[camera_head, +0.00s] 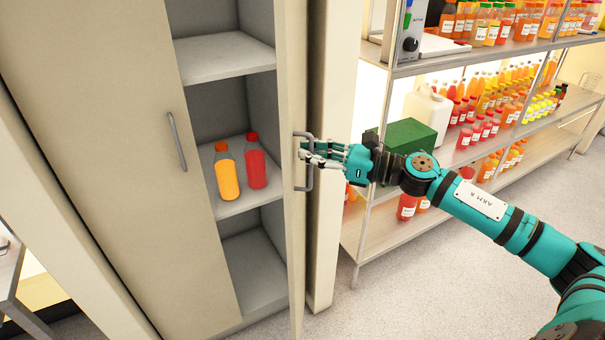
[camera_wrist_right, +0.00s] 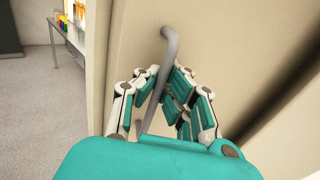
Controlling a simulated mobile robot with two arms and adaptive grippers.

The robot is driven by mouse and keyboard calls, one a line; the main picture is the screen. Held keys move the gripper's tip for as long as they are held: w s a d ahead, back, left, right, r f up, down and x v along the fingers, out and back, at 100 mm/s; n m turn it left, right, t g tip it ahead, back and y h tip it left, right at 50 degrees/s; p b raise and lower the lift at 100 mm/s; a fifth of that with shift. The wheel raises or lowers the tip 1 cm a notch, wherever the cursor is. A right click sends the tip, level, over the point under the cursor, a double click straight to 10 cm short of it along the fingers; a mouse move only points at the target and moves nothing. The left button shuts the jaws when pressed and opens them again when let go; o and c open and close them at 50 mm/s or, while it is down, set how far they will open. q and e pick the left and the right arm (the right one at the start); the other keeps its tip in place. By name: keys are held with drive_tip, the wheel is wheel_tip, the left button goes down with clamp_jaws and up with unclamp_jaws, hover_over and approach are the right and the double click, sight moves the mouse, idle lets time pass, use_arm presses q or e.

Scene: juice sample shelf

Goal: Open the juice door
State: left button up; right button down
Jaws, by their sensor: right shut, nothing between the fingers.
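The cabinet's right door (camera_head: 294,200) stands swung open and shows almost edge-on. Its grey bar handle (camera_head: 309,178) is on the outer face; in the wrist view the handle (camera_wrist_right: 168,48) runs diagonally by the fingertips. My right gripper (camera_head: 312,152) is at this handle, shut, with nothing held; I cannot tell whether it touches the bar. The left door (camera_head: 100,120) is closed, with its own handle (camera_head: 177,142). My left gripper is out of view.
A metal rack (camera_head: 400,248) with many juice bottles, a green box (camera_head: 410,137) and a white jug (camera_head: 428,112) stands to the right, behind my right arm. Clear floor (camera_head: 440,290) lies in front of the rack. A table edge (camera_head: 12,262) shows at far left.

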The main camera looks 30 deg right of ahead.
drive_tip(key=c, duration=1.7)
unclamp_jaws()
drive_tip(key=shift+s+d+p, duration=0.2)
drive_tip(key=shift+d+p, duration=0.1)
drive_tip(key=shift+d, duration=0.2)
drive_tip(key=shift+s+d+p, duration=0.15)
drive_tip(key=shift+d+p, duration=0.15)
drive_tip(key=shift+d, duration=0.15)
drive_tip(key=shift+o, duration=1.4)
drive_tip(key=shift+w+a, duration=0.25)
drive_tip(key=shift+a, duration=0.35)
drive_tip(key=shift+w+a, duration=0.25)
drive_tip(key=shift+a, duration=0.3)
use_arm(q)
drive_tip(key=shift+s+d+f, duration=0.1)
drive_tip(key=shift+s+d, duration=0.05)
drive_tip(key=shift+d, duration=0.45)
use_arm(e)
drive_tip(key=v, duration=1.1)
drive_tip(key=shift+s+d, duration=0.15)
drive_tip(key=shift+s, duration=0.2)
drive_tip(key=shift+r, duration=0.15)
